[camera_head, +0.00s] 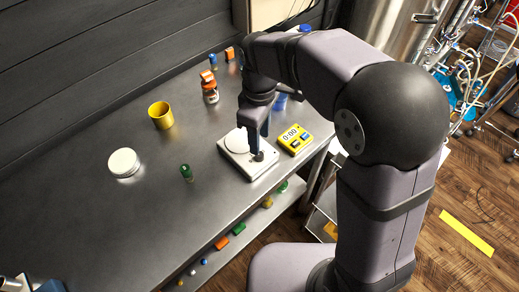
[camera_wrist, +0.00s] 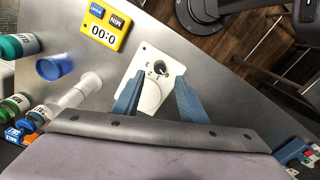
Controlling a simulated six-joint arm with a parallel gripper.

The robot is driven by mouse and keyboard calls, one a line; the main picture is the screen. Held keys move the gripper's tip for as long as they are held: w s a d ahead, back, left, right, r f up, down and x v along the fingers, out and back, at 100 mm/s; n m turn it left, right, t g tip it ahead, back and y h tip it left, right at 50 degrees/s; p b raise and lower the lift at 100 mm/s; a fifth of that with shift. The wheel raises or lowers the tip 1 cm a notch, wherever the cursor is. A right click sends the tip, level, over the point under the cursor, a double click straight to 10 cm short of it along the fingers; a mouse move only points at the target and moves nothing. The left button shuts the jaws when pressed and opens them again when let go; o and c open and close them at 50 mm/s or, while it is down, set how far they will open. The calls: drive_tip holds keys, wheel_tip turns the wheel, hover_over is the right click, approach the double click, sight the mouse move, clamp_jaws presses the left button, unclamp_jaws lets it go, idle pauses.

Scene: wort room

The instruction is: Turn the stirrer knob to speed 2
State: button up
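The stirrer (camera_head: 232,158) is a white box with a round pale plate on top. It stands near the front edge of the steel bench, and in the wrist view the stirrer (camera_wrist: 150,56) lies under my fingers. Its small dark knob (camera_wrist: 160,68) is near the front, with tiny digits beside it; I cannot tell which digit it points to. My gripper (camera_wrist: 159,77) points down over the stirrer, its two blue fingers apart on either side of the knob. In the head view my gripper (camera_head: 259,146) hides part of the plate. I cannot tell whether the fingers touch the knob.
A yellow timer (camera_head: 295,139) reading 0:00 sits close to the right of the stirrer. The bench's left front is clear.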

sight(260, 156)
drive_tip(key=shift+f+p, duration=0.65)
drive_tip(key=shift+f, duration=2.75)
clamp_jaws()
